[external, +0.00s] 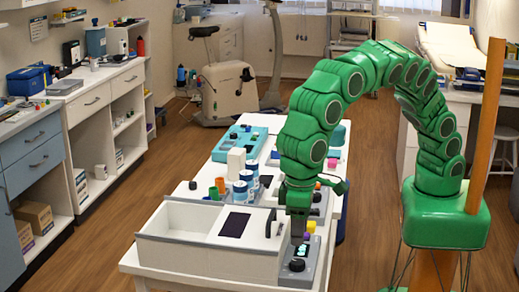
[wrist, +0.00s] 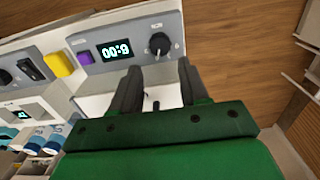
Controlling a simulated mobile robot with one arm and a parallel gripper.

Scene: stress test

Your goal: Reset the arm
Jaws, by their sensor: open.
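My green arm arches over from its base at the right of the external view. My gripper (external: 298,225) points down at the near right end of the white table (external: 140,262). It is just above a grey control box (external: 299,268) with a dark knob. In the wrist view, my gripper (wrist: 157,75) has its two dark fingers apart with nothing between them. The grey box (wrist: 133,62) lies just beyond the fingertips, with a lit display (wrist: 115,51) and a black knob (wrist: 160,43). I cannot tell whether a finger touches it.
A white open box (external: 185,218) stands left of my gripper. Blue-and-white cans (external: 240,192) and a teal case (external: 240,143) are farther back. An orange pole (external: 487,125) stands close to my arm. The wooden floor at left is clear.

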